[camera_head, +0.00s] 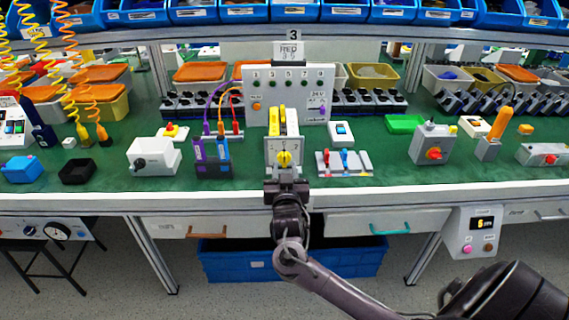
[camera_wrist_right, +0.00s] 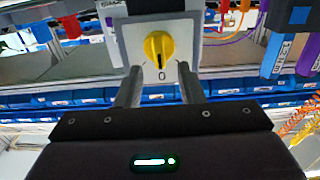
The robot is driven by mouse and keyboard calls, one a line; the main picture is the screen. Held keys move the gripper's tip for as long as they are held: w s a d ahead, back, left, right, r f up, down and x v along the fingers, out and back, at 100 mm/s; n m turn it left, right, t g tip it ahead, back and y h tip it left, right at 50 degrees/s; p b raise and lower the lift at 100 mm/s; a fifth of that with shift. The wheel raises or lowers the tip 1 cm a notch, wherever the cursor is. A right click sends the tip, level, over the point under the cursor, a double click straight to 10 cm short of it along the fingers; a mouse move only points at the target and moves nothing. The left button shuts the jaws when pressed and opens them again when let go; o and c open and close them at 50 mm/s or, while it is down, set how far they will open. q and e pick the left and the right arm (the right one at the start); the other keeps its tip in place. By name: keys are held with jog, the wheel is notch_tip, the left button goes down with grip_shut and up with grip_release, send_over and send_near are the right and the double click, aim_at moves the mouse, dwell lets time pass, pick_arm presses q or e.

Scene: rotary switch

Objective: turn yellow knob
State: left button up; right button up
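The yellow knob (camera_head: 284,159) sits on the front of a white switch box (camera_head: 270,148) on the green bench. In the right wrist view the knob (camera_wrist_right: 159,49) is round with a raised grip bar standing about upright, and a "0" mark shows beside it. My right gripper (camera_head: 285,183) is directly in front of the box. In the wrist view its two fingers (camera_wrist_right: 157,80) are apart, one to each side below the knob, with nothing between them. They look short of the knob, with no clear contact. My left gripper is not in view.
A red knob on a grey box (camera_head: 433,146) stands to the right. A panel with red and blue switches (camera_head: 343,163) is close on the right, and purple-blue modules with cables (camera_head: 212,158) are close on the left. The bench's front edge (camera_head: 400,193) runs below.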

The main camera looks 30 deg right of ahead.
aim_at(283, 159)
jog(key=shift+x, duration=1.55)
jog(key=shift+c, duration=0.4)
grip_shut()
jog(key=n+p, duration=0.3)
jog(key=shift+a+r+p, duration=0.1)
jog(key=shift+a+p, duration=0.05)
jog(key=shift+p, duration=0.15)
jog(key=n+p, duration=0.2)
jog(key=shift+w+n, duration=0.1)
jog(key=shift+n, duration=0.3)
jog(key=shift+a+f+n+p, duration=0.1)
jog(key=shift+n+p, duration=0.35)
jog(key=shift+n, duration=0.3)
jog(key=shift+a+f+n+p, duration=0.15)
jog(key=shift+n+p, duration=0.25)
jog(key=shift+n, duration=0.35)
jog(key=shift+d, duration=0.1)
